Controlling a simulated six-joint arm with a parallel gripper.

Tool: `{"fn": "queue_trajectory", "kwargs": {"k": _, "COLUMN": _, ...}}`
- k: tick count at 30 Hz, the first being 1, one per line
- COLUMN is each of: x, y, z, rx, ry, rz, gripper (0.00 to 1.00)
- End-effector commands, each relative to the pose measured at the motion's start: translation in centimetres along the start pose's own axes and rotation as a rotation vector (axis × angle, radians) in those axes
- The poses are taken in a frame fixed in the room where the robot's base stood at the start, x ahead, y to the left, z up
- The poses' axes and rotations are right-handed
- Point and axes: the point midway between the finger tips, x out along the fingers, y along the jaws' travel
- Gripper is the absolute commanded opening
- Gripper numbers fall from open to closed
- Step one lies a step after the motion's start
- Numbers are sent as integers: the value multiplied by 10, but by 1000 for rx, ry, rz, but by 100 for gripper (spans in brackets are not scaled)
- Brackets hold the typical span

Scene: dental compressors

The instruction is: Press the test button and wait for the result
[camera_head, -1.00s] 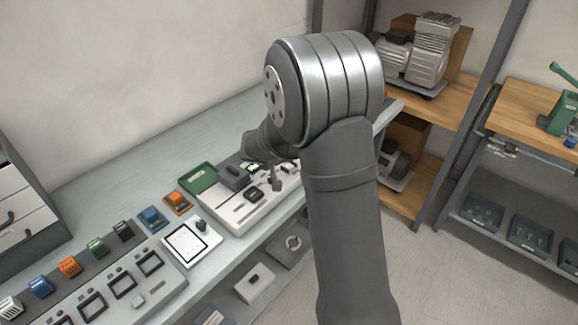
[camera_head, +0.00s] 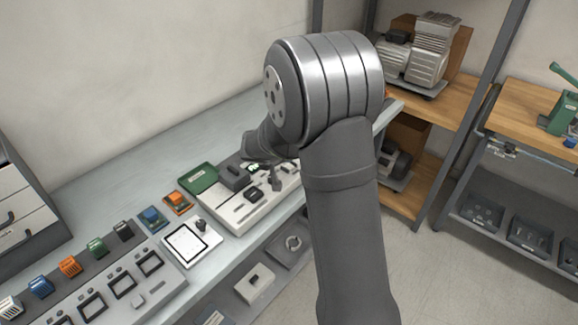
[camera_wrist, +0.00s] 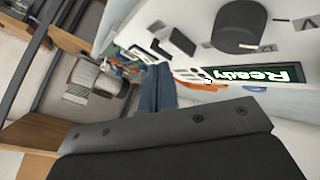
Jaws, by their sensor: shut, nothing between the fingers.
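The test unit (camera_head: 240,214) is a pale panel on the bench in the head view, partly hidden behind my arm. In the wrist view its display (camera_wrist: 240,74) is lit green and reads "Ready", upside down. A dark rounded part (camera_wrist: 239,27) stands on the pale panel beside the display; I cannot tell whether it is the test button. My gripper (camera_wrist: 165,135) shows as a dark grey body across the bottom of the wrist view, close to the panel. It is shut and empty. Contact with the panel cannot be made out.
A white tray (camera_head: 190,243) and a row of coloured blocks, including an orange one (camera_head: 70,266), lie along the bench to the left. A compressor (camera_head: 432,52) stands on a wooden shelf at the back right.

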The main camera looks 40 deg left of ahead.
Motion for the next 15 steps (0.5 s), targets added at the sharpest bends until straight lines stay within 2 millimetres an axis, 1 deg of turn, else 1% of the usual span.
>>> {"fn": "queue_trajectory", "kwargs": {"k": 15, "x": 6, "y": -5, "z": 4, "rx": 0, "ry": 0, "rz": 0, "gripper": 0}}
